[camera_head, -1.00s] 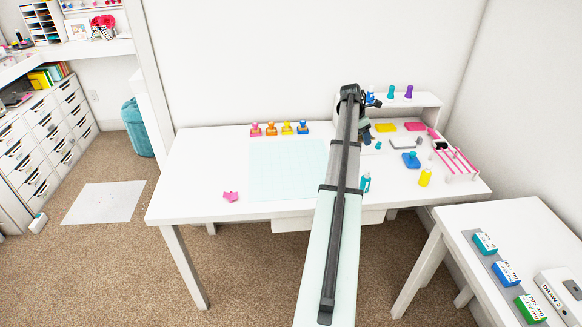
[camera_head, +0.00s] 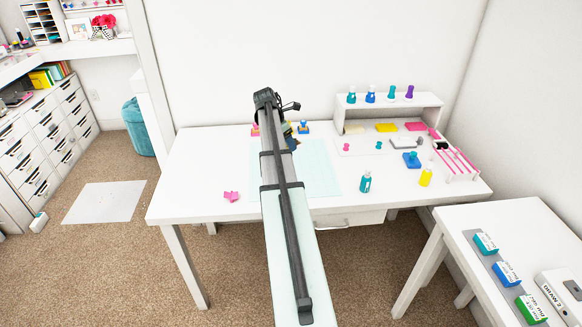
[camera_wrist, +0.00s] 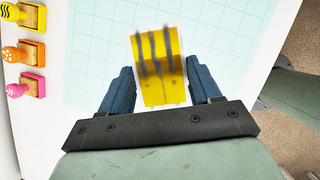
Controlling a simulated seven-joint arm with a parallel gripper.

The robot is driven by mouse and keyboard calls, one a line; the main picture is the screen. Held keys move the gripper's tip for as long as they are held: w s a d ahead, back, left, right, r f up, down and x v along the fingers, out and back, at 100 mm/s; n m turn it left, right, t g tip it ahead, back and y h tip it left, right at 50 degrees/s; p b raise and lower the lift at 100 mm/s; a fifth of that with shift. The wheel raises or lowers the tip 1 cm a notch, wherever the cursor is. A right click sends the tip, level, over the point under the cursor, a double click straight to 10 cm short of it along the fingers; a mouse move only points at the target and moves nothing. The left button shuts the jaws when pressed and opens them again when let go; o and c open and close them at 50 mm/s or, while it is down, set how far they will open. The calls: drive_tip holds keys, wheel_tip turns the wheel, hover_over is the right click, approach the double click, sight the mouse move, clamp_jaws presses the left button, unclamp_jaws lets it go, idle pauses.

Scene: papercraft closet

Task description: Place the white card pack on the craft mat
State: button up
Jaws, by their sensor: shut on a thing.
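My gripper (camera_head: 289,142) is over the craft mat (camera_head: 318,172), with its fingers partly hidden by my arm. In the wrist view, its blue fingers (camera_wrist: 163,88) are shut on a yellow thing with dark stripes (camera_wrist: 158,65) and pale edges. It is blurred, and I cannot tell if it is a card pack. It is above the pale, gridded mat (camera_wrist: 95,45); the gap is unclear. A cream-white pack (camera_head: 354,128) lies in the low shelf at the back right, beside yellow (camera_head: 386,127) and pink (camera_head: 415,127) packs.
Stamps stand behind the mat, a blue one (camera_head: 303,127) among them; yellow (camera_wrist: 28,16), orange (camera_wrist: 25,52) and pink (camera_wrist: 26,87) ones show in the wrist view. A pink scrap (camera_head: 231,196) lies left of the mat. A teal bottle (camera_head: 365,182) stands at right.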

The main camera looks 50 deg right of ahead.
drive_tip(key=shift+s+a+m+g+y, duration=0.15)
drive_tip(key=shift+s+a+m, duration=0.3)
drive_tip(key=shift+s, duration=0.15)
drive_tip(key=shift+s+a+m+g+y, duration=0.15)
drive_tip(key=shift+s+a+m, duration=0.15)
drive_tip(key=shift+s+m, duration=0.2)
drive_tip(key=shift+s+a+f+m+g, duration=0.2)
drive_tip(key=shift+f+m, duration=0.3)
drive_tip(key=shift+f, duration=1.2)
drive_tip(key=shift+s+a+f+m+g, duration=0.1)
drive_tip(key=shift+s+f+m, duration=0.3)
drive_tip(key=shift+f, duration=1.25)
drive_tip(key=shift+s+a+f+m+g, duration=0.1)
drive_tip(key=shift+f+m, duration=0.55)
drive_tip(key=shift+f, duration=1.05)
drive_tip(key=shift+f, duration=0.1)
drive_tip(key=o, duration=1.2)
drive_tip(key=shift+c, duration=0.2)
drive_tip(key=v, duration=1.2)
drive_tip(key=shift+d+r, duration=0.2)
